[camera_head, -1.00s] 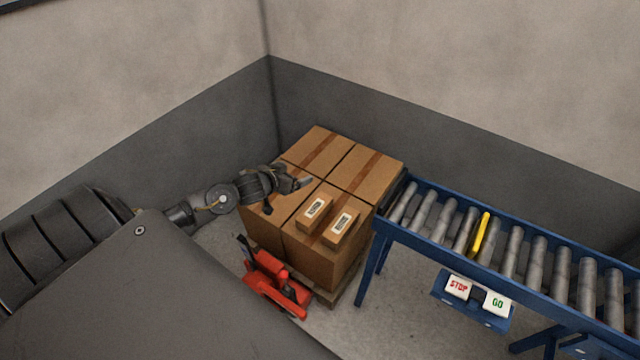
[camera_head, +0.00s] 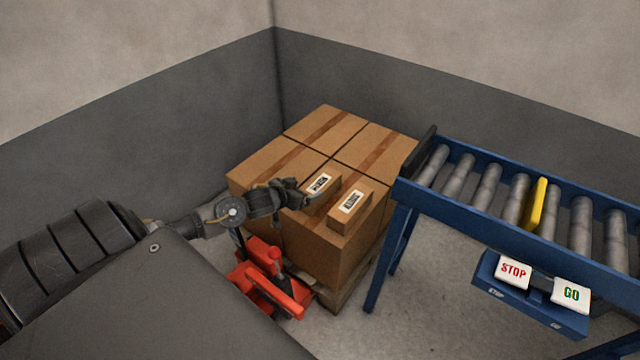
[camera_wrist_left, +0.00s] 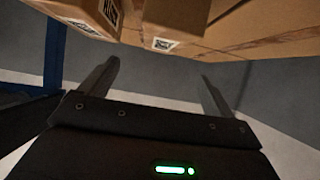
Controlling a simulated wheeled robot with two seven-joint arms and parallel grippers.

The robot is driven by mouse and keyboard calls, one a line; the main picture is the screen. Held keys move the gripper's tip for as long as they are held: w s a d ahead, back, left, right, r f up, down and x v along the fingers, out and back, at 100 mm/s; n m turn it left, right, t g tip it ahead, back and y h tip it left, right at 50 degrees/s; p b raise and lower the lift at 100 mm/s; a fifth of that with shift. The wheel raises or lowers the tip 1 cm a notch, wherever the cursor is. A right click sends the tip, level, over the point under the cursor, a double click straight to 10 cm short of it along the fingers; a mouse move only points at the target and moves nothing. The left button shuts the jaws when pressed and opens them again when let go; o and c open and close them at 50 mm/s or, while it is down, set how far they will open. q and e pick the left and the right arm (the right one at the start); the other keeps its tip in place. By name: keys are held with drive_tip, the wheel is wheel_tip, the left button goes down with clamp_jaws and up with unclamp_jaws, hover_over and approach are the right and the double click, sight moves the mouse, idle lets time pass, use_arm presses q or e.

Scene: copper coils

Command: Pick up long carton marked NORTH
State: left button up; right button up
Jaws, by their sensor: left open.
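Two small cartons lie on top of the stacked large boxes in the head view: a left one (camera_head: 322,187) and a right one (camera_head: 349,209). Each has a white label with dark print, too small to read, so I cannot tell which says NORTH. My left gripper (camera_head: 305,196) is beside the left carton, on its near-left side, and partly covers it. In the left wrist view the left gripper (camera_wrist_left: 155,80) is open with nothing between its fingers. Two labelled cartons show at the top of that view, beyond the fingertips. My right gripper is not in view.
Large taped boxes (camera_head: 275,167) stand on a wooden pallet (camera_head: 345,290) in the wall corner. A red pallet jack (camera_head: 268,285) is in front. A blue roller conveyor (camera_head: 470,207) with a yellow bar (camera_head: 535,204) and STOP and GO buttons (camera_head: 514,273) stands right.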

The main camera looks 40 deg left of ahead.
sight(319, 184)
use_arm(q)
drive_tip(key=b+x, duration=0.1)
drive_tip(key=x, duration=0.4)
drive_tip(key=shift+w+f, duration=0.1)
drive_tip(key=shift+f, duration=0.2)
drive_tip(key=shift+w+f, duration=0.1)
drive_tip(key=shift+w, duration=0.1)
drive_tip(key=b+x, duration=0.1)
drive_tip(key=x, duration=0.3)
drive_tip(key=shift+w+a+f, duration=0.2)
drive_tip(key=shift+f, duration=0.15)
drive_tip(key=shift+w+f, duration=0.1)
drive_tip(key=shift+w, duration=0.15)
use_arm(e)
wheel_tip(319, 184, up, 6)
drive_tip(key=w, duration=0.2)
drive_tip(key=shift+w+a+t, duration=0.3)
use_arm(q)
drive_tip(key=shift+c, duration=0.3)
drive_tip(key=c, duration=1.2)
drive_tip(key=shift+c, duration=0.2)
